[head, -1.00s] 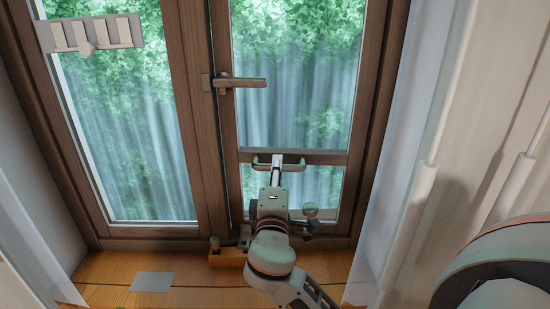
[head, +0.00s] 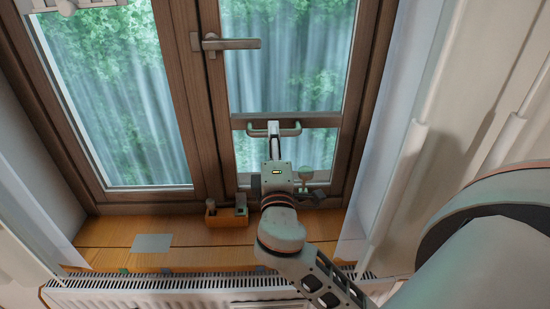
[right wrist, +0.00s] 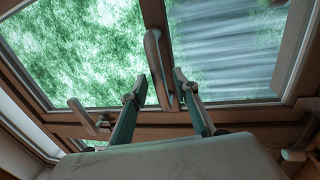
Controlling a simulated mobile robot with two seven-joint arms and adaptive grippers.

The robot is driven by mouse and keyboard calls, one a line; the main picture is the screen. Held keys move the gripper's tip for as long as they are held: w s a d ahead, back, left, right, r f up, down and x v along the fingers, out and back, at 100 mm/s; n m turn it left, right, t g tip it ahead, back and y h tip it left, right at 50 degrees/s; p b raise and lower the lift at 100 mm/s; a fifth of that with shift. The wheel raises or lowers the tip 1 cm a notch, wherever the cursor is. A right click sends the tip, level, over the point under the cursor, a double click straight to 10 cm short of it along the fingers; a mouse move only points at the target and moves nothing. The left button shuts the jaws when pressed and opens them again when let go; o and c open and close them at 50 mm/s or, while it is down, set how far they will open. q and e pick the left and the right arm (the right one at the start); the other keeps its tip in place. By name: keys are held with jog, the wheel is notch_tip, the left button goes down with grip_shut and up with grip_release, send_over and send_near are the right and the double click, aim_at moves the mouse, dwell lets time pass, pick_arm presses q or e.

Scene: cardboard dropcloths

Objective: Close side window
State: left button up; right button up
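The window's right sash (head: 287,60) has a brown frame, a lever handle (head: 230,43) on its left stile and a pull bar (head: 288,130) on its lower crossbar. My right gripper (head: 273,128) is at this bar. In the right wrist view, the two fingers of the right gripper (right wrist: 158,82) stand apart. The pull bar (right wrist: 155,55) shows between them; contact is unclear. The lever handle (right wrist: 82,117) shows at lower left there. Whether the sash is fully flush with its frame is hard to tell. My left gripper is not in view.
A wooden sill (head: 190,238) lies below, with a small orange box (head: 226,216) left of my right gripper. A white radiator (head: 150,297) is under the sill. Pale curtains (head: 400,160) hang at the right.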

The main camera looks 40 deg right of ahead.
jog(key=v, duration=1)
jog(key=shift+s, duration=0.2)
